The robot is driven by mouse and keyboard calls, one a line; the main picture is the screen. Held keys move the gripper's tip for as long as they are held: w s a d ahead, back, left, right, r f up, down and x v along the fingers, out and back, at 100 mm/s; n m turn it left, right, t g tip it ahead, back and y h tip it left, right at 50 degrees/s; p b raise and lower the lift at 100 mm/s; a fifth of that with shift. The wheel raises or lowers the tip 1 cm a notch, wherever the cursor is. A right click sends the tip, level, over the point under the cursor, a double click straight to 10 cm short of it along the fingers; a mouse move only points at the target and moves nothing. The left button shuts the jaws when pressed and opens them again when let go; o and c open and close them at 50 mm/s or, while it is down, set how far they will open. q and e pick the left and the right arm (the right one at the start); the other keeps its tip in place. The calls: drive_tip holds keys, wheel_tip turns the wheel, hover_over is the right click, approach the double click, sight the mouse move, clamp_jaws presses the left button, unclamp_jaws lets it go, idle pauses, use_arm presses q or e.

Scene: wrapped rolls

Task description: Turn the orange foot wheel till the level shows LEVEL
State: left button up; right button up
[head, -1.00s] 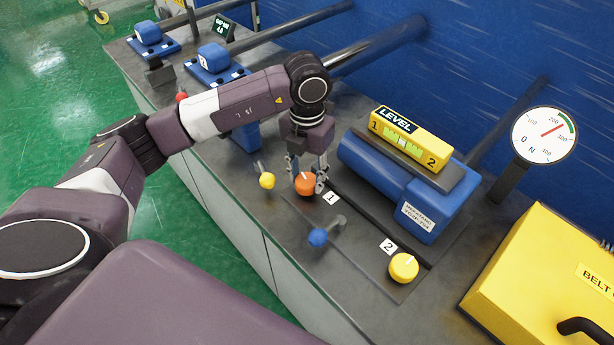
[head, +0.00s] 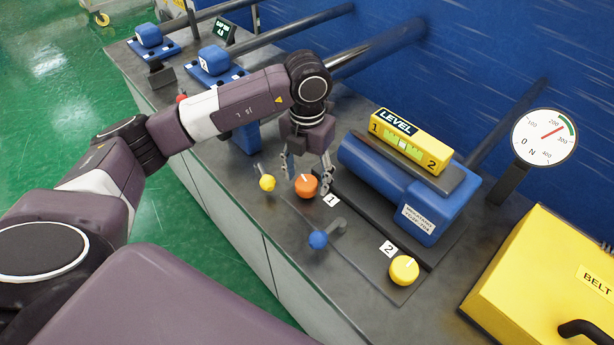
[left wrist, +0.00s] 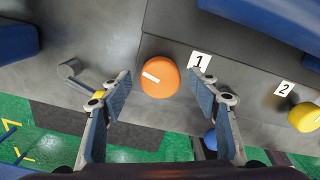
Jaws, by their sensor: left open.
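The orange foot wheel (head: 306,186), with a white mark on top, stands on the bench beside the label 1. It also shows in the left wrist view (left wrist: 161,77). My left gripper (head: 307,179) is open, its fingers spread on either side of the wheel with gaps, not gripping it. The yellow level (head: 411,140) marked LEVEL, 1 and 2 sits on top of the blue machine (head: 392,185). Its green vial (head: 403,147) shows, but the exact bubble position is too small to tell. My right gripper is not in view.
A yellow knob (head: 404,268) stands by label 2. A blue-knobbed lever (head: 318,239) and a small yellow-knobbed lever (head: 267,183) flank the orange wheel closely. A round gauge (head: 544,137) and a yellow belt box (head: 545,280) stand to the right.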

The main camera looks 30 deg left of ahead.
sight(307, 181)
use_arm(q)
wheel_tip(307, 181, up, 12)
drive_tip(key=shift+f, duration=0.25)
idle(0.6)
